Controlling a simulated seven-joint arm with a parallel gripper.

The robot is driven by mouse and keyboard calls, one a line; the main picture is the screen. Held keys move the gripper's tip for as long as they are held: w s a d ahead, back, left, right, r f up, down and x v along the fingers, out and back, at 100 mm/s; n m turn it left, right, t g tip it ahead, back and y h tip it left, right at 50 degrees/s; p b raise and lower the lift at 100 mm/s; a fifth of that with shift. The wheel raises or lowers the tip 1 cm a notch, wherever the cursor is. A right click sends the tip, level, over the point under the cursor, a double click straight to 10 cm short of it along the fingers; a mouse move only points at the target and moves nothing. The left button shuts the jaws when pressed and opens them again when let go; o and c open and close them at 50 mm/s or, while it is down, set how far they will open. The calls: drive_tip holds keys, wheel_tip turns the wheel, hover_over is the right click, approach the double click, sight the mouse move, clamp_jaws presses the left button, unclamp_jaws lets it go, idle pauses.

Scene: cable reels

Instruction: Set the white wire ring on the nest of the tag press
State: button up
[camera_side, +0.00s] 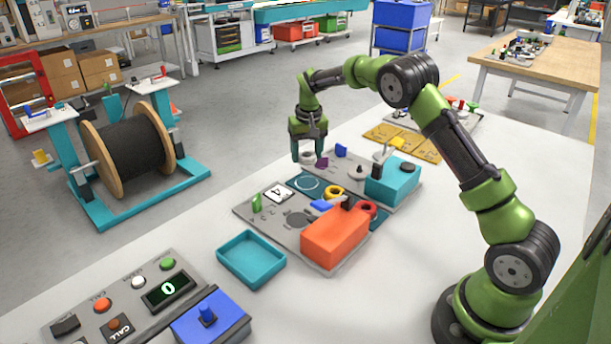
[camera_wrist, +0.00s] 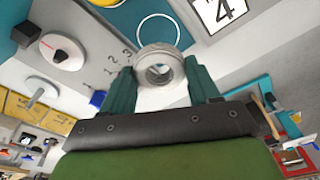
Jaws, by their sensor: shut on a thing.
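My gripper (camera_side: 308,146) points down above the far end of the grey work board. Its two green fingers, also in the wrist view (camera_wrist: 160,88), are shut on the white wire ring (camera_wrist: 177,72), gripping it from both sides. The ring (camera_side: 307,157) shows pale and partly hidden between the fingertips in the side view. A dark teal mat (camera_side: 320,192) with a white circle outline (camera_side: 307,183) lies just below and nearer the camera. An orange machine block (camera_side: 335,235) and a teal machine block (camera_side: 392,180) stand on the board; I cannot tell which is the tag press or its nest.
A yellow ring (camera_side: 333,191) and a red ring (camera_side: 368,208) lie on the mat. A card marked 4 (camera_side: 279,194) is on the board's left. An empty teal tray (camera_side: 251,258) and a button panel (camera_side: 125,300) stand nearer the camera.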

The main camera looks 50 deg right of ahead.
drive_tip(key=shift+a+r, duration=0.1)
drive_tip(key=shift+r, duration=0.1)
drive_tip(key=s+a+r+n, duration=0.1)
drive_tip(key=s+a+n, duration=0.15)
drive_tip(key=a, duration=0.35)
drive_tip(key=s+a+r+n, duration=0.1)
drive_tip(key=s+a+n, duration=0.1)
drive_tip(key=s+a, duration=0.3)
drive_tip(key=shift+n+y, duration=0.3)
drive_tip(key=shift+n, duration=0.45)
drive_tip(key=shift+s+a+f, duration=0.25)
drive_tip(key=shift+a+f, duration=0.15)
drive_tip(key=shift+f, duration=0.75)
drive_tip(key=shift+s+a+f, duration=0.3)
drive_tip(key=shift+a+f, duration=0.05)
drive_tip(key=shift+f, duration=0.85)
drive_tip(key=shift+s+a+f, duration=0.25)
drive_tip(key=shift+a+f, duration=0.15)
drive_tip(key=shift+f, duration=0.75)
drive_tip(key=shift+f, duration=0.1)
drive_tip(key=shift+f, duration=0.8)
drive_tip(key=o, duration=1.1)
drive_tip(key=shift+o, duration=0.2)
wheel_tip(320, 180, up, 8)
